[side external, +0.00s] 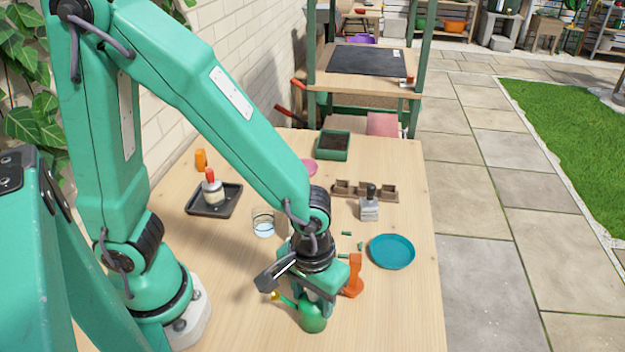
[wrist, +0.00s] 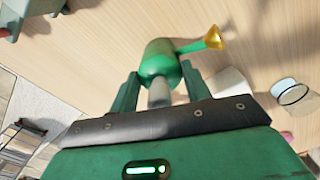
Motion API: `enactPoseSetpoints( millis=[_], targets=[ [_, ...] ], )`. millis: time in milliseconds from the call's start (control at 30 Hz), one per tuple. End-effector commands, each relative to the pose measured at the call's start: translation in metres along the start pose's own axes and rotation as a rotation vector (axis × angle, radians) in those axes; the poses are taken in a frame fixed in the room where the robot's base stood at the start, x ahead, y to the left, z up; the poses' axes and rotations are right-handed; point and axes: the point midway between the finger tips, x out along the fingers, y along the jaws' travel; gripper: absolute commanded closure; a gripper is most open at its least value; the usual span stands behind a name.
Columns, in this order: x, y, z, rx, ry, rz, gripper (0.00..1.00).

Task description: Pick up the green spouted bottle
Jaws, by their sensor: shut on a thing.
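The green spouted bottle (side external: 313,320) is at the front of the wooden table in the side view, below my gripper (side external: 312,298). In the wrist view the green bottle (wrist: 158,60) has a rounded body and a side spout with a gold tip (wrist: 215,38) pointing right. A pale grey neck shows between the fingers of my gripper (wrist: 160,78). The two fingers stand on either side of the bottle and are shut on it. Part of the bottle is hidden by the gripper in the side view. I cannot tell whether its base touches the table.
An orange object (side external: 355,274) stands close right of my gripper. A blue saucer (side external: 391,252) and small green pieces (side external: 346,233) lie beyond. A water glass (side external: 263,224) and a dark tray (side external: 229,206) stand left. The table's front right is clear.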

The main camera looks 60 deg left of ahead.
Motion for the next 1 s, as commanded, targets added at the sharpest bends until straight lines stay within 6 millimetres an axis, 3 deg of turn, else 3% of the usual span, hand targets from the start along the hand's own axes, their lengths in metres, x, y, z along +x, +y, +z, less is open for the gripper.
enactPoseSetpoints(
  millis=[267, 500, 1000],
  targets=[
    [-0.015, 0.001, -0.001, 0.000, 0.003, 0.004, 0.82],
    [-0.040, 0.001, -0.001, 0.000, 0.004, 0.005, 0.82],
    [-0.082, 0.008, 0.070, 0.007, -0.001, 0.007, 0.82]
  ],
)
